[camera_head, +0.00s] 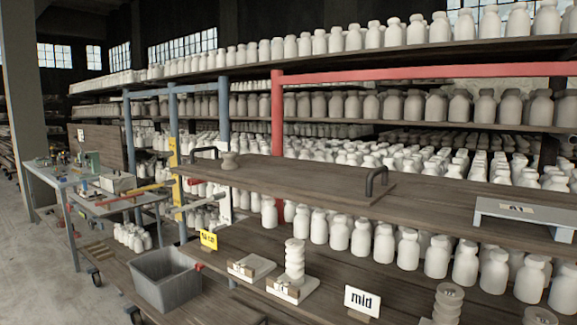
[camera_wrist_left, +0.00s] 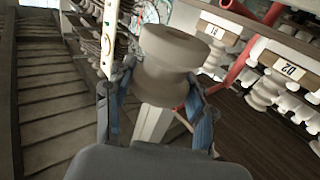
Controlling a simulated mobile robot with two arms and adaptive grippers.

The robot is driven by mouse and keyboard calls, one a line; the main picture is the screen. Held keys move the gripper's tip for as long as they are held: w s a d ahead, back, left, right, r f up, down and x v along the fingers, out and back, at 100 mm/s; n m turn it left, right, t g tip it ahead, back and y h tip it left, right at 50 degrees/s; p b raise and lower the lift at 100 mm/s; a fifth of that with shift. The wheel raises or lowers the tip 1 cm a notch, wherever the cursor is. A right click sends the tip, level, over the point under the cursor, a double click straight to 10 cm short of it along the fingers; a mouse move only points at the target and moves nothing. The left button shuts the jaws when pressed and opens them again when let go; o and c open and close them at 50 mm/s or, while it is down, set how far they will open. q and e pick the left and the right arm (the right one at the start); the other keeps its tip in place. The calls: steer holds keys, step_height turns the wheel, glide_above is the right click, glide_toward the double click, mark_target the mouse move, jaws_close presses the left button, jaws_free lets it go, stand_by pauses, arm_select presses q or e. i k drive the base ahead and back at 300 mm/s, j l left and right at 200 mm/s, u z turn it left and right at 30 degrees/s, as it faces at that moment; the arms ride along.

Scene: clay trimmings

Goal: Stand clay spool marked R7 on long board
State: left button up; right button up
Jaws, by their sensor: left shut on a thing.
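In the left wrist view my left gripper (camera_wrist_left: 158,80) is shut on a grey-beige clay spool (camera_wrist_left: 175,48), its two blue-padded fingers on either side of the spool's waist. No mark R7 can be read on the spool. Neither gripper shows in the head view. There, the long board (camera_head: 300,183) is a dark wooden plank with a black handle near each end, lying at shelf height across the middle.
A grey bin (camera_head: 168,284) stands left. A small raised platform (camera_head: 520,212) sits at right. The board's middle is clear.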

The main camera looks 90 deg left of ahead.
mark_target(267, 174)
steer(key=k+j, duration=1.2)
steer(key=k, duration=0.1)
